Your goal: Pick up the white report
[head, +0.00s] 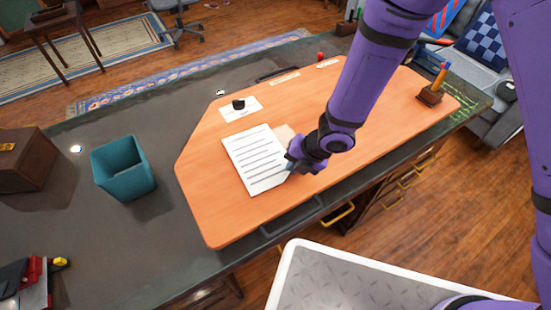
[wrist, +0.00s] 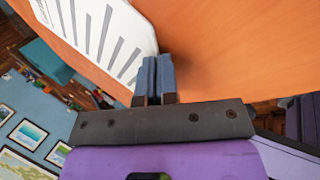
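The white report (head: 255,158), a sheet with dark printed lines, is on the orange desk top in the head view. It also shows at the upper left of the wrist view (wrist: 105,38). My gripper (head: 291,165) is at the report's right edge, near its lower right corner. In the wrist view the two blue-grey fingers (wrist: 157,80) are close together, and the report's corner runs in between them. The fingertips are partly hidden by my wrist in the head view. Whether the report is raised off the desk is hard to tell.
The orange desk top (head: 215,200) has a small white card with a black object (head: 239,104) behind the report. A teal bin (head: 123,170) stands to the left and a pen holder (head: 431,95) to the right. A pale patch (head: 284,135) lies beside the report.

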